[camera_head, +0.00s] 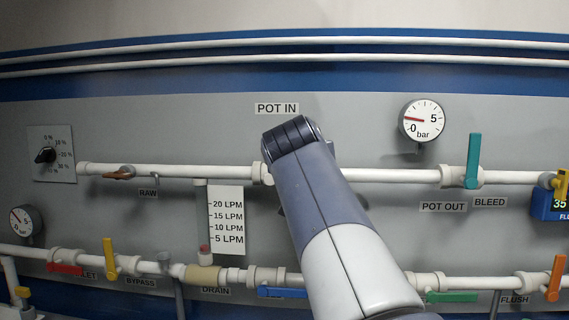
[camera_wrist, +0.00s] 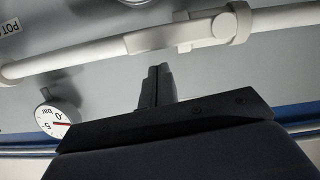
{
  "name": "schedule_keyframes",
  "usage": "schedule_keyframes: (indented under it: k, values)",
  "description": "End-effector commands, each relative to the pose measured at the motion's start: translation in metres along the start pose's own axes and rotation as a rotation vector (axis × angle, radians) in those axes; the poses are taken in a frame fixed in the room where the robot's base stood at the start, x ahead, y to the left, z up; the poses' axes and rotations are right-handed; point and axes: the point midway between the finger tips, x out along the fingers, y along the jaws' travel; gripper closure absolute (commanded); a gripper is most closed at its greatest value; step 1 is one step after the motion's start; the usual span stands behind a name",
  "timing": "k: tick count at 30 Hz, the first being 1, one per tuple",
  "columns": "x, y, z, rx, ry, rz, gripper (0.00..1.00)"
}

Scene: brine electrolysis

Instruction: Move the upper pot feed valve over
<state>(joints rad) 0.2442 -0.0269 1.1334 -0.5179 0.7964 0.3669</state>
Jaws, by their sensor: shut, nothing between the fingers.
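The "POT IN" label (camera_head: 277,108) is on the grey panel above the upper white pipe (camera_head: 390,175). Below the label my arm covers that pipe, leaving only a white fitting (camera_head: 262,174) at its left edge. In the wrist view, turned upside down, a white valve body (camera_wrist: 188,33) sits on the pipe. In the head view the fingers are hidden behind my arm.
A teal BLEED handle (camera_head: 473,160) stands upright to the right. A pressure gauge (camera_head: 422,120) is above the pipe, and it also shows in the wrist view (camera_wrist: 58,118). A brown RAW handle (camera_head: 119,175) is to the left. A lower pipe (camera_head: 235,275) carries several coloured handles.

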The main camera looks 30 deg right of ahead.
Motion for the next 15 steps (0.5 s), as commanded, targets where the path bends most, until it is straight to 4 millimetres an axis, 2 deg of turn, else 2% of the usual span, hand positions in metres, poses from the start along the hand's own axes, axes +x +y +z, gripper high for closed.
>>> schedule_keyframes:
  k: [1,6,8,15]
  values:
    - [-0.003,0.002,-0.012,0.0,0.0,0.0,1.0]
    - [-0.008,0.006,-0.034,0.0,-0.001,0.0,1.0]
    - [-0.025,0.004,-0.026,0.001,0.005,-0.005,1.0]
    - [-0.078,0.005,-0.025,0.0,0.004,-0.006,1.0]
